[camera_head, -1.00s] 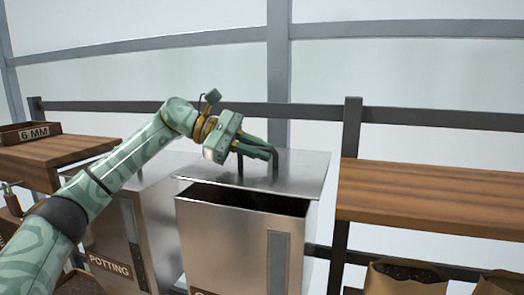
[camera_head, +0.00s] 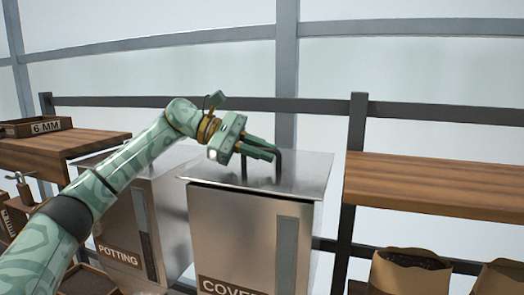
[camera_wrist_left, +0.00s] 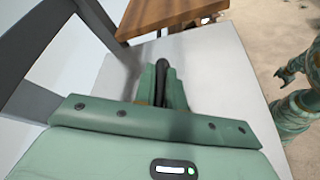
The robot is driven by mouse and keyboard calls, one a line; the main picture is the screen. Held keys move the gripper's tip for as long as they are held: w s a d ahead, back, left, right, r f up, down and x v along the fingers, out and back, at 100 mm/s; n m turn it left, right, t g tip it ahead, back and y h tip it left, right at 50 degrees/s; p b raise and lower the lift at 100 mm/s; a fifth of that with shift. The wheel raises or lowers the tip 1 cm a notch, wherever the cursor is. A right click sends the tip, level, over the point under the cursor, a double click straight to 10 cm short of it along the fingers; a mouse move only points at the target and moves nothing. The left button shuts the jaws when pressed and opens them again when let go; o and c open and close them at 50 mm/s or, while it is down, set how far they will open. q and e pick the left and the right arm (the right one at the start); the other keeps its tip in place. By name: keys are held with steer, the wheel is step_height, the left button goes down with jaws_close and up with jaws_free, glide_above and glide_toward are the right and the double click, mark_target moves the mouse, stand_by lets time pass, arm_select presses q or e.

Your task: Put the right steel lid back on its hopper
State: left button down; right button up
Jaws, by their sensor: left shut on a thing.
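The right steel lid (camera_head: 308,168) is a flat brushed plate with a dark bar handle (camera_head: 279,163). It lies over the top of the right steel hopper (camera_head: 235,235), whose label begins "COVE". A thin dark line shows under the lid's front edge, so I cannot tell whether it is fully seated. My left gripper (camera_head: 266,154) is shut on the handle. In the left wrist view the fingers close around the dark handle (camera_wrist_left: 161,80) above the pale lid (camera_wrist_left: 215,75). My right gripper (camera_wrist_left: 285,73) seems to show small at the right edge there; its jaws are unclear.
The potting hopper (camera_head: 120,215) stands close on the left. A wooden shelf (camera_head: 430,185) is at the right, with open paper sacks (camera_head: 405,275) below it. Another wooden bench (camera_head: 70,143) at the far left holds a "6 MM" box (camera_head: 30,127). A dark rail runs behind.

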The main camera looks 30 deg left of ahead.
arm_select(q)
steer(key=shift+w, duration=0.15)
steer(key=shift+f, duration=0.4)
steer(key=shift+w+f, duration=0.15)
steer(key=c, duration=1.4)
jaws_free()
